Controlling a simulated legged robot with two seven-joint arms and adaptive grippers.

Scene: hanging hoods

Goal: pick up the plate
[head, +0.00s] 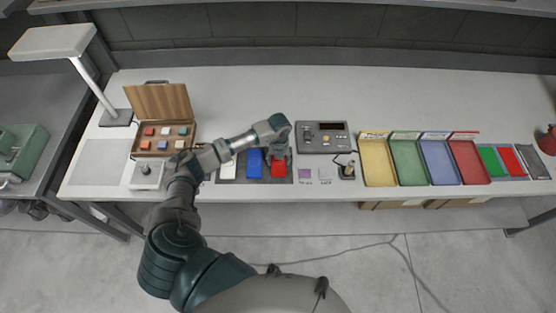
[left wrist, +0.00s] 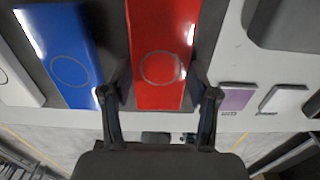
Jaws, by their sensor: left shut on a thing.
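A red plate (head: 278,169) lies at the right end of a dark mat (head: 241,178), beside a blue plate (head: 254,166) and a white plate (head: 228,170). In the left wrist view the red plate (left wrist: 164,45) shows a thin ring mark, with the blue plate (left wrist: 62,50) to its left. My left gripper (left wrist: 160,92) has one finger on each long side of the red plate and is shut on it. In the head view my left wrist hides the plate's far part. I cannot tell whether the plate is off the mat. My right gripper is not in view.
A grey console (head: 322,138) stands behind right of the plates. Small purple (head: 305,174) and white squares lie to the right. Yellow (head: 377,163), green, blue and red trays are farther right. An open wooden case (head: 163,125) and a lamp (head: 88,85) stand left.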

